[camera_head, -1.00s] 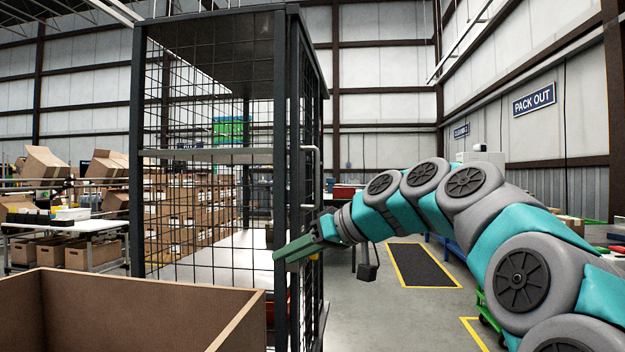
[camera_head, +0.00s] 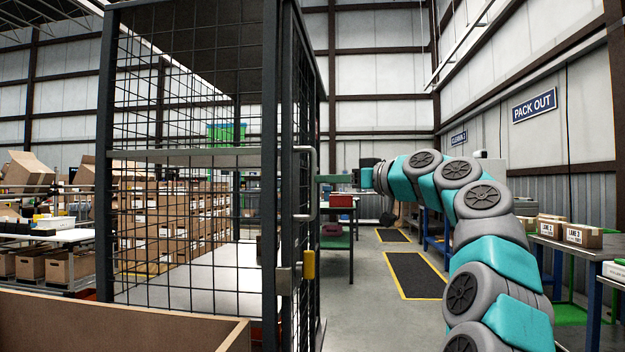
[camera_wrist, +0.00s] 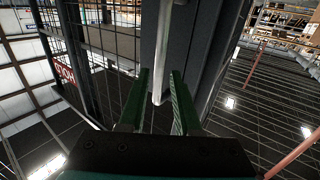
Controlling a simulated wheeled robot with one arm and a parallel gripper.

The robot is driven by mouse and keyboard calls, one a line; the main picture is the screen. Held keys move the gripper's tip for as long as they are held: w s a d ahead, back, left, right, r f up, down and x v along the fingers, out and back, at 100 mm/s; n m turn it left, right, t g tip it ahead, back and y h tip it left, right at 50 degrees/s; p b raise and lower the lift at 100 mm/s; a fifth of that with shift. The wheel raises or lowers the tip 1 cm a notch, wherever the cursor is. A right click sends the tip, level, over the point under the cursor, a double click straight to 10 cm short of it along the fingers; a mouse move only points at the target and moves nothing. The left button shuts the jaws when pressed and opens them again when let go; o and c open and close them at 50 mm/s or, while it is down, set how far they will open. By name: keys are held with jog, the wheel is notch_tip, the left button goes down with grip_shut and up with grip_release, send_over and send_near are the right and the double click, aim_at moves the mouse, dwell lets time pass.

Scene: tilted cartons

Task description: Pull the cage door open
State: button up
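The cage (camera_head: 106,180) has a dark frame with wire mesh and stands left of centre in the head view. A pale, bent handle (camera_head: 314,170) is on its near right corner post, and the door there looks closed. My gripper (camera_head: 324,179) is at handle height, just right of the handle, pointing left at it. In the wrist view my gripper (camera_wrist: 160,95) has its two green fingers apart, with the pale handle (camera_wrist: 165,50) showing between and beyond them. I cannot tell whether they touch it. A yellow latch piece (camera_head: 309,264) is below the handle.
An open brown carton (camera_head: 120,325) is at the lower left, before the cage. Tables with boxes stand at the far left, and a table with cartons (camera_head: 575,245) is at the right. The floor right of the cage is open, with a yellow-edged mat (camera_head: 415,275).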

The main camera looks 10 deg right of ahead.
aim_at(313, 211)
jog(key=p+x, duration=0.1)
jog(key=x, duration=0.4)
jog(key=shift+w+a+f, duration=0.1)
jog(key=shift+w+a, duration=0.05)
grip_shut()
dwell(1.3)
